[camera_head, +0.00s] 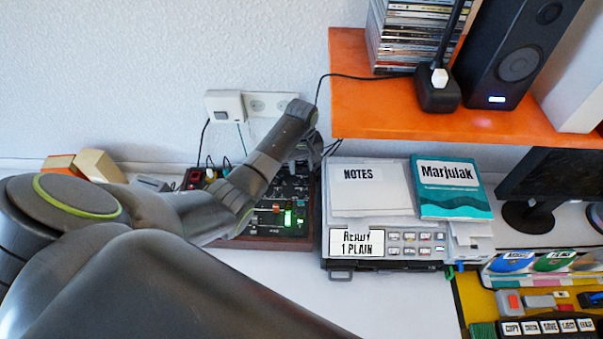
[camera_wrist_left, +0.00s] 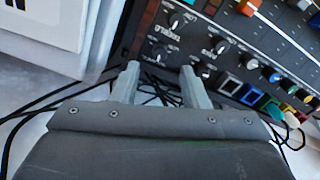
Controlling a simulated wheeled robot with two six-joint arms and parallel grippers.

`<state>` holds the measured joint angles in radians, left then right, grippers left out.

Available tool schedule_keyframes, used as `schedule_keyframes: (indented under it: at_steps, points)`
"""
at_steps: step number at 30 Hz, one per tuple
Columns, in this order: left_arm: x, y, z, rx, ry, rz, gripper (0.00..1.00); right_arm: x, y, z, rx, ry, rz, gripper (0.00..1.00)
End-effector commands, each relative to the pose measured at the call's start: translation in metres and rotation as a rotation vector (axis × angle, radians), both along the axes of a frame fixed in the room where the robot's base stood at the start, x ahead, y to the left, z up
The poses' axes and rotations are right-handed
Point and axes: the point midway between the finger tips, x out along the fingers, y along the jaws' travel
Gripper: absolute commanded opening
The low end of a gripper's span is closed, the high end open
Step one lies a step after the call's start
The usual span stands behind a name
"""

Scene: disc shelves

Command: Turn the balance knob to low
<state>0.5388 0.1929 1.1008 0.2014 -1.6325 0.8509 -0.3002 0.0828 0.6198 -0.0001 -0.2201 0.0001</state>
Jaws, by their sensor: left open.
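The mixer panel (camera_head: 262,224) sits on the white desk, partly hidden by my left arm; it has dark knobs, sliders and a lit green display. My left gripper (camera_head: 312,148) is at the panel's far right corner, partly hidden behind its own wrist. In the left wrist view, the gripper (camera_wrist_left: 160,78) is open, its two fingers apart over the panel's edge with cables between and below them. Several black knobs with white pointers show just beyond the fingertips, including one knob (camera_wrist_left: 159,54) ahead of the gap.
A device with a READY 1 PLAIN display (camera_head: 356,242) stands right of the panel, bearing papers and a teal book (camera_head: 452,188). An orange shelf (camera_head: 385,112) overhangs at the upper right, with a speaker (camera_head: 515,52) on it. Loose cables lie behind the panel.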

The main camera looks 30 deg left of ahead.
Motion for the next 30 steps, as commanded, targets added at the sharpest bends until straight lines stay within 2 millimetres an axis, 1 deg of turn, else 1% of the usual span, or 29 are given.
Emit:
schedule_keyframes:
  at_steps: [1,3,9,15,23,26,30]
  points:
    - [0.000,0.000,-0.009,0.000,0.003,0.000,0.40,0.000,0.000,0.000,0.000,0.000,0.000,0.36]
    - [-0.001,0.000,-0.020,0.001,0.004,-0.001,0.40,0.000,0.000,0.000,0.000,0.000,0.000,0.36]
    - [0.000,0.000,-0.043,0.000,0.001,0.000,0.40,0.000,0.000,-0.002,0.001,0.000,0.000,0.36]
    - [0.000,0.000,-0.052,0.001,-0.001,-0.001,0.40,0.000,0.003,-0.003,0.003,0.000,-0.001,0.36]
    - [0.000,0.000,-0.052,0.000,-0.001,-0.001,0.40,0.000,0.004,-0.003,0.005,0.000,-0.001,0.36]
    - [0.000,0.000,-0.052,0.000,-0.001,-0.001,0.30,0.000,0.004,-0.003,0.005,0.000,-0.001,0.36]
    - [0.000,0.000,-0.052,0.000,-0.001,-0.001,0.12,0.000,0.004,-0.003,0.005,0.000,-0.001,0.36]
